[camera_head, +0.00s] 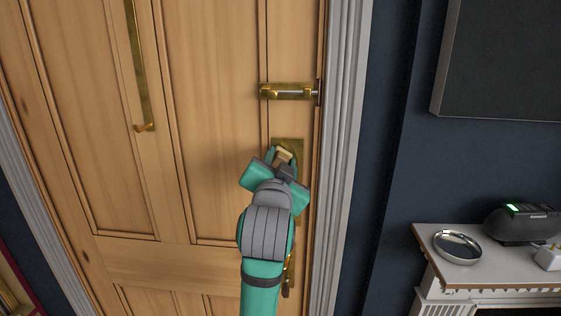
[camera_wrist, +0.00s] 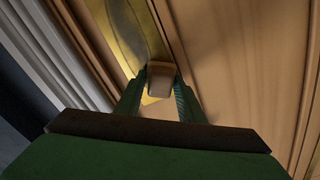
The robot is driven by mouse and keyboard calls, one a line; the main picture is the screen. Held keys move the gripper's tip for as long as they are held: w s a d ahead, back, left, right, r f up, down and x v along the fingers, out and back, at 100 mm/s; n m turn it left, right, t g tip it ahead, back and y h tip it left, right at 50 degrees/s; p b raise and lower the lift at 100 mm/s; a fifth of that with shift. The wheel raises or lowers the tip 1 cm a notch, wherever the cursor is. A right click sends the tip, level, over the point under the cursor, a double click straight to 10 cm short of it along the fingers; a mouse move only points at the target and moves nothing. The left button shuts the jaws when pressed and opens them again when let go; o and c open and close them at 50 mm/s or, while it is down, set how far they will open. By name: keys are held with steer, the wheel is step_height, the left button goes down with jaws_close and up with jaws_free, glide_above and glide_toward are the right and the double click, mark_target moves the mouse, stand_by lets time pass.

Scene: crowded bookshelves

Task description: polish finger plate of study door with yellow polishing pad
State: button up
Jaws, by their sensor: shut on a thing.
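The wooden study door (camera_head: 205,130) fills the left and middle of the head view. The brass finger plate (camera_head: 291,146) is on its right side, partly hidden behind my gripper (camera_head: 284,158). In the wrist view the plate (camera_wrist: 128,30) runs up and away beyond my gripper (camera_wrist: 158,95). My gripper is shut on the yellow polishing pad (camera_head: 284,155), a small block that also shows between the fingers in the wrist view (camera_wrist: 160,79). The pad overlaps the plate in both views. I cannot tell whether it touches the plate.
A brass bolt (camera_head: 290,91) sits above the plate, and a long brass bar (camera_head: 140,60) is on the door's left. A white-grey frame (camera_head: 345,130) edges the door. At right a shelf (camera_head: 430,240) holds a round dish (camera_head: 457,247) and a black device (camera_head: 522,224).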

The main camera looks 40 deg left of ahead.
step_height(320, 180, down, 17)
stand_by(1.9)
steer(key=shift+r, duration=0.1)
steer(key=shift+r, duration=8.1)
steer(key=shift+s+r, duration=0.1)
steer(key=shift+r, duration=0.3)
step_height(320, 180, down, 17)
